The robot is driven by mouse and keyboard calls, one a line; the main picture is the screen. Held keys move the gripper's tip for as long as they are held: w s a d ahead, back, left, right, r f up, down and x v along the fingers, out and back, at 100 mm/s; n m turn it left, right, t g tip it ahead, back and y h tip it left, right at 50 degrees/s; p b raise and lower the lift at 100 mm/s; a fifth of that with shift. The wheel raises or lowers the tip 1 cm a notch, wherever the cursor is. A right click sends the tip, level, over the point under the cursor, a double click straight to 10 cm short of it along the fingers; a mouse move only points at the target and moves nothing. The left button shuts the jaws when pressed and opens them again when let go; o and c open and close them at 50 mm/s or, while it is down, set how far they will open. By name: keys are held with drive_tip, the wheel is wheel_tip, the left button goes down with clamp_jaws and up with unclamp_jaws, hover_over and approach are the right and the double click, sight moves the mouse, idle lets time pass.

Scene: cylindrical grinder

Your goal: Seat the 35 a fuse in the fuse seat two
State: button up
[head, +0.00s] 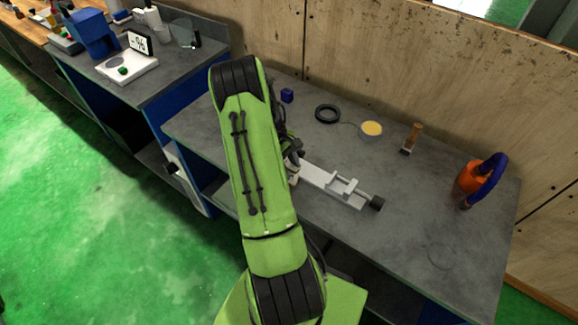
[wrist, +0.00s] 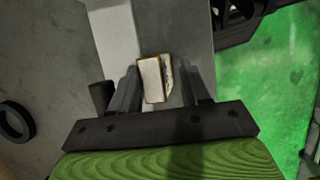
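In the wrist view, my gripper (wrist: 157,88) has its two dark fingers on either side of a small pale block (wrist: 151,80) with brown-orange edges. In the head view, my arm hides most of the gripper (head: 293,165), which is over the grey bench at the left end of a light metal vise (head: 345,188). A small beige piece shows at the gripper there. I cannot make out fuse seat two in either view.
On the grey bench (head: 405,225) are a black ring (head: 327,114), a yellow-topped round tin (head: 371,129), a wooden-handled brush (head: 413,138), a blue cube (head: 287,95) and an orange-and-blue object (head: 478,182). A wooden wall stands behind. The bench's right front is clear.

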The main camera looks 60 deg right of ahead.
drive_tip(key=shift+o, duration=0.6)
drive_tip(key=shift+r, duration=0.1)
drive_tip(key=a+p+v, duration=0.1)
drive_tip(key=v, duration=1.1)
drive_tip(key=w+a+r+t+h, duration=0.1)
drive_tip(key=w+a+r+t, duration=0.3)
drive_tip(key=a+r, duration=0.45)
drive_tip(key=w+a+r+t, duration=0.1)
drive_tip(key=a+r, duration=0.6)
drive_tip(key=a, duration=0.3)
drive_tip(key=s+a+r+n+t, duration=0.1)
drive_tip(key=s+a+t, duration=0.1)
drive_tip(key=s+a, duration=0.3)
drive_tip(key=s+a+r+t, duration=0.1)
drive_tip(key=s+a+t, duration=0.2)
drive_tip(key=a, duration=0.8)
drive_tip(key=shift+s+a+n, duration=0.35)
drive_tip(key=shift+s+n, duration=0.05)
drive_tip(key=shift+s, duration=0.65)
